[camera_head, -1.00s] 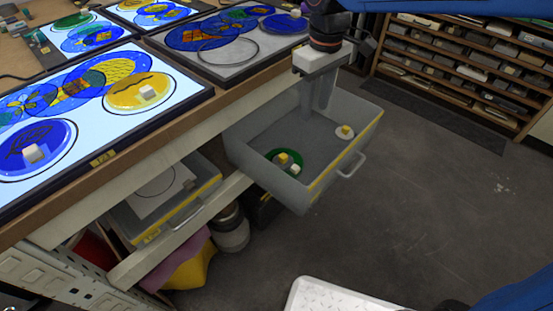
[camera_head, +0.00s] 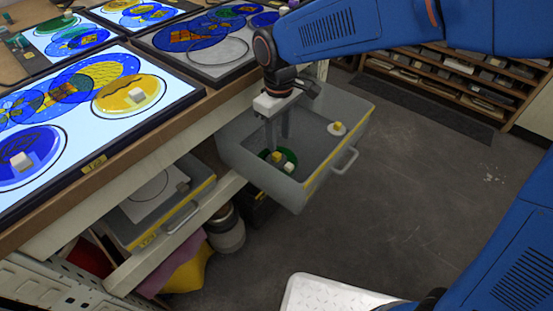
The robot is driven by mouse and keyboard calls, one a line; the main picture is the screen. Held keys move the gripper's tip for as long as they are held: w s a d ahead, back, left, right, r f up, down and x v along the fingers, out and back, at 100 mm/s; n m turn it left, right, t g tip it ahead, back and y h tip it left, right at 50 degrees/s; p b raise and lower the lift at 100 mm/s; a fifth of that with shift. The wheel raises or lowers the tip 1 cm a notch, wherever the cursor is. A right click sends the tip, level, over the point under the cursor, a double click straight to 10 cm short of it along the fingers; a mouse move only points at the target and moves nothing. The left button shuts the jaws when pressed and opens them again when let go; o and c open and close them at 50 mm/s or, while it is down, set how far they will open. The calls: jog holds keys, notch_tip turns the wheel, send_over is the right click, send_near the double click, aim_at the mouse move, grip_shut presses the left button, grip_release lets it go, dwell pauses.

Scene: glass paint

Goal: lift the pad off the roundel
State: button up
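A green roundel (camera_head: 291,158) lies on the floor of the pulled-out grey drawer (camera_head: 240,148), near its front left. A yellow block (camera_head: 277,156) and a white block (camera_head: 289,167) sit on or over it. A pale disc (camera_head: 333,131) with a yellow block (camera_head: 338,125) on it lies farther right in the drawer. I cannot tell for sure which piece is the pad. My gripper (camera_head: 278,143) points down into the drawer, its two fingers apart and nothing visible between them. Its tips are close above the green roundel's far side; whether they touch anything is unclear.
The drawer walls surround my fingers. The workbench (camera_head: 215,97) with lit glass panels (camera_head: 128,112) is at left and above. A second drawer (camera_head: 125,232) stands partly open at lower left. A shelf rack (camera_head: 440,75) stands at the back right.

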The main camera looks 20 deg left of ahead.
aim_at(278, 155)
jog(key=shift+s+a+f, duration=0.1)
jog(key=shift+f, duration=3.15)
grip_shut()
